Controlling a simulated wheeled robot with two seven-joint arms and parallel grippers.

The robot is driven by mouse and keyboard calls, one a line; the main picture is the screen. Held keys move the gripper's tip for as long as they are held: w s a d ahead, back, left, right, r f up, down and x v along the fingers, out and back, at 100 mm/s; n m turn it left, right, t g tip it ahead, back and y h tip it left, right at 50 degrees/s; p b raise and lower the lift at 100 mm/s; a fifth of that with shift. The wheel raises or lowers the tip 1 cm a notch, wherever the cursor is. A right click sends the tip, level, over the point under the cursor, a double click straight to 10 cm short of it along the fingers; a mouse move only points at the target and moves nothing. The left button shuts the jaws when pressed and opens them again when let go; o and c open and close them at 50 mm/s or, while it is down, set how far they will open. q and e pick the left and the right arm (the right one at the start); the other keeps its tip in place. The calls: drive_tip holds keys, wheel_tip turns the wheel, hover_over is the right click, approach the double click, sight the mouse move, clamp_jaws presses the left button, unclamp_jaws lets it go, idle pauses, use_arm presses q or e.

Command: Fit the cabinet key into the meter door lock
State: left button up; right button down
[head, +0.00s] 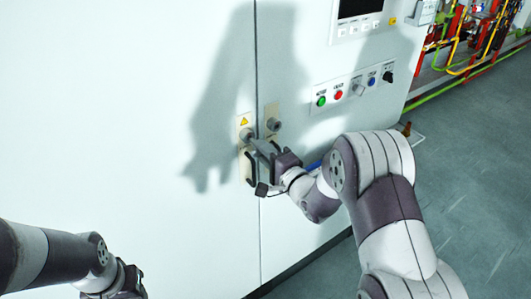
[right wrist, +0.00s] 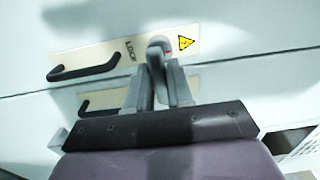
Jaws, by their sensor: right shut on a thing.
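The meter door lock is a grey round cylinder (head: 246,134) on a beige plate (head: 243,120) with a yellow warning triangle. A grey rounded piece with a red mark (right wrist: 160,47) shows at the fingertips, over the plate. The cabinet key is mostly hidden between the fingers; I cannot tell whether it is in the lock. My left gripper (head: 128,287) is low, far from the lock, its jaws unclear.
A second plate with a grey knob (head: 273,124) is on the right door, just across the seam. A button panel (head: 350,88) with green, red and blue buttons sits to the right. Pipes (head: 470,35) stand beyond. The left door face is clear.

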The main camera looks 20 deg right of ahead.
drive_tip(key=shift+b+x, duration=0.3)
drive_tip(key=shift+x, duration=1.2)
drive_tip(key=c, duration=0.9)
unclamp_jaws()
drive_tip(key=shift+s+d+f, duration=0.1)
drive_tip(key=shift+s+d, duration=0.05)
drive_tip(key=shift+s, duration=0.15)
drive_tip(key=b+v, duration=0.3)
drive_tip(key=v, duration=0.9)
drive_tip(key=shift+b, duration=0.3)
